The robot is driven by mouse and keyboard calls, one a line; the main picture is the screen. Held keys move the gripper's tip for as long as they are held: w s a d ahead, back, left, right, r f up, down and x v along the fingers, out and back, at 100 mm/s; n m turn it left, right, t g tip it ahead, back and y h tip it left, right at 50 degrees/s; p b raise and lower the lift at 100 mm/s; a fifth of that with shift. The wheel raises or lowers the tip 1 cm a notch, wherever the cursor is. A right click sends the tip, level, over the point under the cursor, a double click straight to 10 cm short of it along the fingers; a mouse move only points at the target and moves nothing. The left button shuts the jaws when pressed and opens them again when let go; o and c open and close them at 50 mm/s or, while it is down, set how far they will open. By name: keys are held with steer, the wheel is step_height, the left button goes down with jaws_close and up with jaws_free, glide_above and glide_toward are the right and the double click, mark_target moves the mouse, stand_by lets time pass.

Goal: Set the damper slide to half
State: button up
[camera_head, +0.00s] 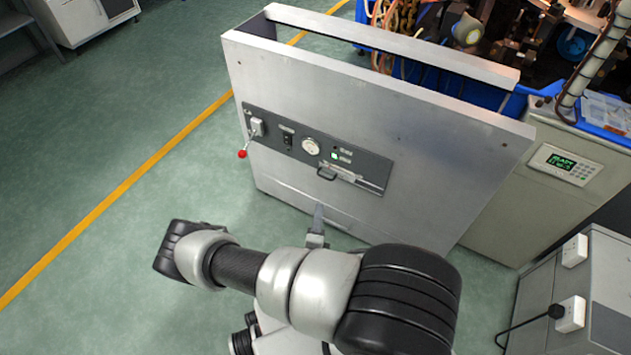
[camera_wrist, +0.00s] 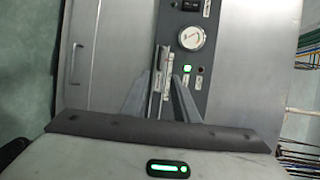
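The damper slide (camera_head: 345,174) is a pale metal strip on the dark control panel (camera_head: 376,174) of a grey cabinet. A dark handle (camera_head: 326,174) stands out at the strip's left end in the head view. In the wrist view the slide (camera_wrist: 166,62) runs up the picture, between the fingertips. My gripper (camera_head: 319,210) is below the panel in the head view. In the wrist view my gripper (camera_wrist: 160,82) is open, with one finger on each side of the slide's line. I cannot tell whether either finger touches it.
The panel also has a red-knobbed lever (camera_head: 242,154), a round gauge (camera_head: 311,146) and a green light (camera_head: 334,156). The metal cabinet (camera_head: 400,105) stands upright before me. A unit with a green display (camera_head: 565,164) is at right. Green floor is free at left.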

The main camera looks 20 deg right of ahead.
mark_target(334, 178)
steer(key=b+x, duration=0.4)
steer(key=x, duration=1.3)
steer(key=shift+w+d, duration=0.1)
steer(key=shift+w, duration=0.05)
jaws_close()
stand_by(0.7)
